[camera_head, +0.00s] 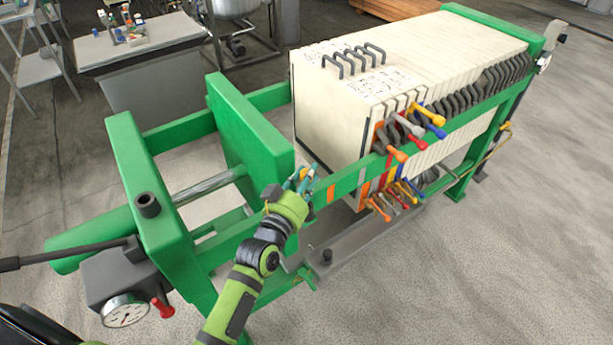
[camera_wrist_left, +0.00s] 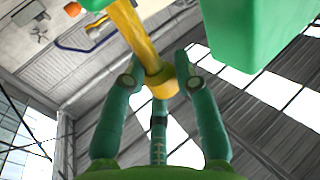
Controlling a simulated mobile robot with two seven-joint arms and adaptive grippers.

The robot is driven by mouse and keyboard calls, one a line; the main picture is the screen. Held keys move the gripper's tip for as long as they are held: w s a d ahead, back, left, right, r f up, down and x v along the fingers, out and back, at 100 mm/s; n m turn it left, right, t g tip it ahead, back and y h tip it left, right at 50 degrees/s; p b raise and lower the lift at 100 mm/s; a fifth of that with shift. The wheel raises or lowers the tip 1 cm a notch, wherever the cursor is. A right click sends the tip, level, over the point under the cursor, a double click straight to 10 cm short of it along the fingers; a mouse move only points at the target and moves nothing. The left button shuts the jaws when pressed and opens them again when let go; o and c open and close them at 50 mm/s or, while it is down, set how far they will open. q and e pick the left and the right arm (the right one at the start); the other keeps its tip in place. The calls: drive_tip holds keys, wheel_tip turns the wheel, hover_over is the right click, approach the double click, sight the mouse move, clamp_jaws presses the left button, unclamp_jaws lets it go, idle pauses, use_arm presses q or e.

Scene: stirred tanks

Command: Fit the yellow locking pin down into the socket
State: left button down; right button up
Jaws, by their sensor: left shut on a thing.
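My left gripper (camera_head: 304,181) is at the near green side rail of the filter press, beside the green moving plate. In the left wrist view its teal fingers (camera_wrist_left: 158,80) are closed around the yellow locking pin (camera_wrist_left: 138,36). The pin has a wider collar at the end near the fingers, and it runs up and left past green metal. In the head view the fingers hide the pin. I cannot make out the socket for certain. My right gripper is not in view.
The green rail (camera_head: 440,127) carries the pale plate stack (camera_head: 335,120) with coloured valve handles to the right. The green moving plate (camera_head: 245,130) stands close by on the left. A pressure gauge (camera_head: 125,311) is at lower left. The floor at lower right is clear.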

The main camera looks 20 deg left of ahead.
use_arm(q)
drive_tip(key=shift+f+b, duration=0.45)
drive_tip(key=shift+f, duration=0.15)
drive_tip(key=shift+f+b, duration=1.65)
drive_tip(key=shift+f, duration=0.65)
drive_tip(key=c, duration=0.9)
unclamp_jaws()
drive_tip(key=s, duration=0.4)
drive_tip(key=s+a, duration=0.1)
drive_tip(key=s, duration=0.7)
drive_tip(key=shift+a, duration=0.2)
